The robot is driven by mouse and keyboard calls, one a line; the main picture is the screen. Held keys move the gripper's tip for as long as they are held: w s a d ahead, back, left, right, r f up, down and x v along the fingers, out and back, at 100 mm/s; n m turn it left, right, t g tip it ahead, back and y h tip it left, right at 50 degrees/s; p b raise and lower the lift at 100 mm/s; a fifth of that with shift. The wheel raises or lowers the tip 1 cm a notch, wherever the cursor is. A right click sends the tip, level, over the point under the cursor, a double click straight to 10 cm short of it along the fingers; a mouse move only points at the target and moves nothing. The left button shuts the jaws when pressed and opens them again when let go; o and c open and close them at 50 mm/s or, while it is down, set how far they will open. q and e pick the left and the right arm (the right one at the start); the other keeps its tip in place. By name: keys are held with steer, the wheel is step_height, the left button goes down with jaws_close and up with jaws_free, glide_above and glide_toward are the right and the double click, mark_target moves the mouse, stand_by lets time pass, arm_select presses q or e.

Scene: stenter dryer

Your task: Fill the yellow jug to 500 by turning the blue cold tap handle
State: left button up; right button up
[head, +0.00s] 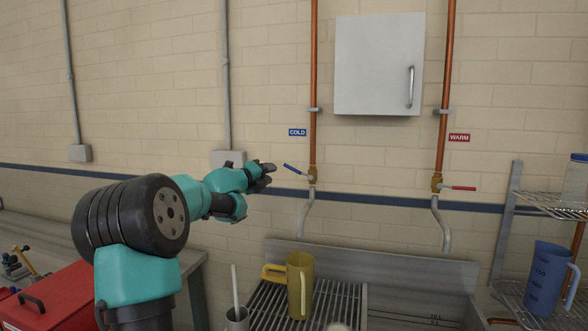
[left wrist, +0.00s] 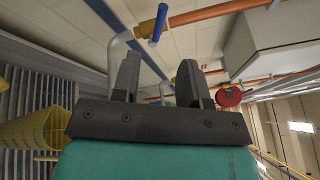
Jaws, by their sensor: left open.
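The yellow jug (head: 300,286) stands upright on the slatted rack of the sink, below the cold spout (head: 306,215). It also shows at the left of the left wrist view (left wrist: 28,131). Its fill level cannot be seen. The blue cold tap handle (head: 294,169) points up and left from its brass valve (head: 312,175); it also shows at the top of the left wrist view (left wrist: 159,23). My left gripper (head: 270,173) is open and empty, just left of the blue handle and apart from it. In the left wrist view the two fingers (left wrist: 158,76) are spread. My right gripper is not in view.
The red warm tap handle (head: 462,188) is on the right pipe. A blue jug (head: 548,278) stands on a wire shelf at the right. A grey cup (head: 237,319) with a stick is left of the yellow jug. A red toolbox (head: 50,298) is at the lower left.

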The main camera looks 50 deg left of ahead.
mark_target(289, 168)
arm_select(q)
steer(key=w, duration=0.4)
steer(key=w+a, duration=0.1)
steer(key=w, duration=0.8)
steer(key=shift+a, duration=0.15)
steer(key=shift+c, duration=0.4)
jaws_close()
